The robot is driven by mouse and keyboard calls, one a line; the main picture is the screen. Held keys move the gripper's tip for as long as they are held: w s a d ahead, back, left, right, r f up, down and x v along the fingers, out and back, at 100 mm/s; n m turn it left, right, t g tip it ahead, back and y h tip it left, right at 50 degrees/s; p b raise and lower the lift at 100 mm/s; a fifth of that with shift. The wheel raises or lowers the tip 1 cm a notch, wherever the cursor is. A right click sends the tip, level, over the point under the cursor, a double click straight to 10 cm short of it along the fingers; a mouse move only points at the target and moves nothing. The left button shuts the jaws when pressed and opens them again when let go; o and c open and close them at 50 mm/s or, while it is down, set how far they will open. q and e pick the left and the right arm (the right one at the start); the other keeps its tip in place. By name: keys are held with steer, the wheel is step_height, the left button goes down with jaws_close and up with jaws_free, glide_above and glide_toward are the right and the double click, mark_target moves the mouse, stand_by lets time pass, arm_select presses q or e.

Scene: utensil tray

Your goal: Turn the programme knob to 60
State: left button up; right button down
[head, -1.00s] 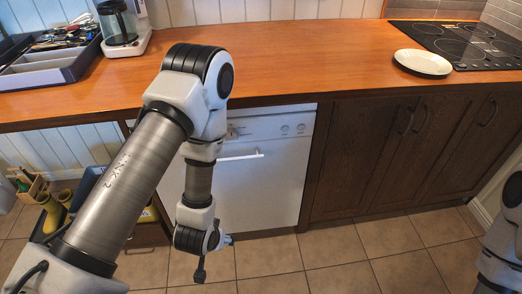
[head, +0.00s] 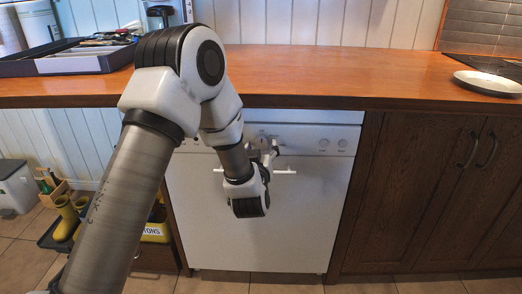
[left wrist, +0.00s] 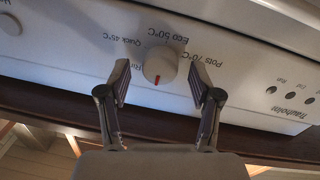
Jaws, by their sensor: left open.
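The white dishwasher (head: 300,215) has a control panel along its top. In the left wrist view its round white programme knob (left wrist: 161,65) has a red mark pointing down in the picture. Labels around it read Quick 45°C, Eco 50°C and Pots 70°C, plus one partly hidden beginning "Rin"; I see no 60 label. My left gripper (left wrist: 160,72) is open, with one fingertip on each side of the knob in the picture. Whether they touch it I cannot tell. In the head view the left gripper (head: 266,150) is at the panel. My right gripper is out of view.
The door handle (head: 284,172) lies just below the left gripper. The wooden worktop (head: 350,75) overhangs the panel. Another knob (left wrist: 10,24) and small round buttons (left wrist: 289,98) flank the programme knob. A utensil tray (head: 75,66) and a plate (head: 490,84) stand on the worktop.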

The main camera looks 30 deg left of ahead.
arm_select(q)
steer(key=c, duration=1.1)
steer(key=shift+c, duration=0.2)
steer(key=m+p, duration=0.2)
steer(key=p, duration=0.1)
steer(key=shift+r, duration=0.25)
steer(key=m+p, duration=0.5)
steer(key=shift+r, duration=0.1)
steer(key=shift+f+m+g+p, duration=0.2)
steer(key=shift+m+g+p, duration=0.2)
steer(key=shift+m+p, duration=1.7)
